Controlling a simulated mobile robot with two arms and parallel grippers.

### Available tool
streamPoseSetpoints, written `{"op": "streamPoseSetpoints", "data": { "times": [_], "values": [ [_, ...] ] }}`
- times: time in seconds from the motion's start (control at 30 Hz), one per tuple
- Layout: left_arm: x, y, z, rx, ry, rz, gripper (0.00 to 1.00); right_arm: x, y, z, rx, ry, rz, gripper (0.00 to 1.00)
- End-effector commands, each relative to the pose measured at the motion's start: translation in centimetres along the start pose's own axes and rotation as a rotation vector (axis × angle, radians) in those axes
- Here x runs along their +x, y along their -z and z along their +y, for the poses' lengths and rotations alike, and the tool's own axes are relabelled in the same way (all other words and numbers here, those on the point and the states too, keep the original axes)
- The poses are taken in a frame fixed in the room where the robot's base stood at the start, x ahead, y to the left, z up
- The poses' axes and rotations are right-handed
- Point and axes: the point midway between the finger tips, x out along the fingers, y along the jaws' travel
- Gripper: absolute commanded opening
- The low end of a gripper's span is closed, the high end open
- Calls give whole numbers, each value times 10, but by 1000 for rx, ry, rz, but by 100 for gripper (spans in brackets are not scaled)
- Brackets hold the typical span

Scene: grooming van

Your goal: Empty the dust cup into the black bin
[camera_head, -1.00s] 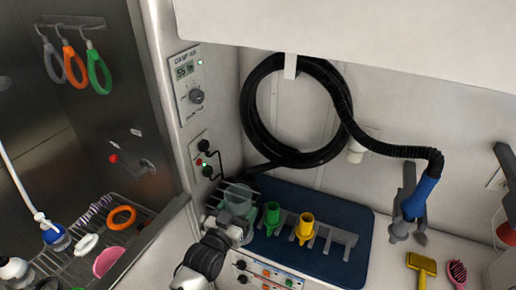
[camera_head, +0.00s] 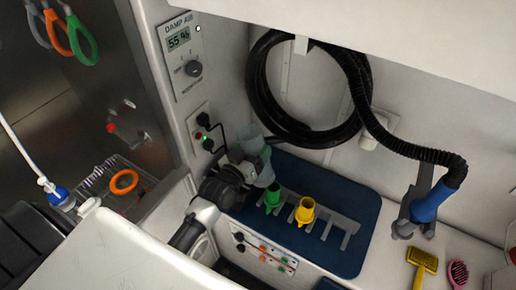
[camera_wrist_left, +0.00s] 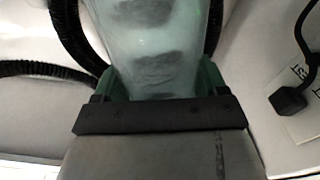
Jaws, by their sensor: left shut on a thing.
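The dust cup (camera_head: 255,150) is a translucent pale green cup with grey dust inside. My left gripper (camera_head: 250,172) is shut on it and holds it above the back left of the blue mat, near the wall. In the left wrist view the cup (camera_wrist_left: 155,50) fills the upper middle, with dark smudges of dust, between the green-edged fingers (camera_wrist_left: 155,85). I cannot pick out the black bin for sure. My right gripper is not in view.
A blue mat (camera_head: 350,258) carries a grey rack (camera_head: 335,228) with green (camera_head: 272,195) and yellow (camera_head: 305,210) nozzles. A black hose (camera_head: 375,115) with a blue handle (camera_head: 432,200) hangs on the wall. A yellow brush (camera_head: 422,262) and pink brush (camera_head: 458,272) lie at right.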

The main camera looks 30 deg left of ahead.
Motion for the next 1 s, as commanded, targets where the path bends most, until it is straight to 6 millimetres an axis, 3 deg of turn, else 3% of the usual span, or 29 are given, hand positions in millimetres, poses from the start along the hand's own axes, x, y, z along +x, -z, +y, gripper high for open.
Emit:
{"op": "streamPoseSetpoints", "data": {
  "times": [0.03,0.6,1.0],
  "values": [
    [0,-8,-5,-70,0,4,49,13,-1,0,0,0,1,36],
    [0,-50,-36,-931,-2,5,49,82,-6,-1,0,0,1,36],
    [0,-88,-48,-1572,-2,2,49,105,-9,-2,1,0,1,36]
  ]
}}
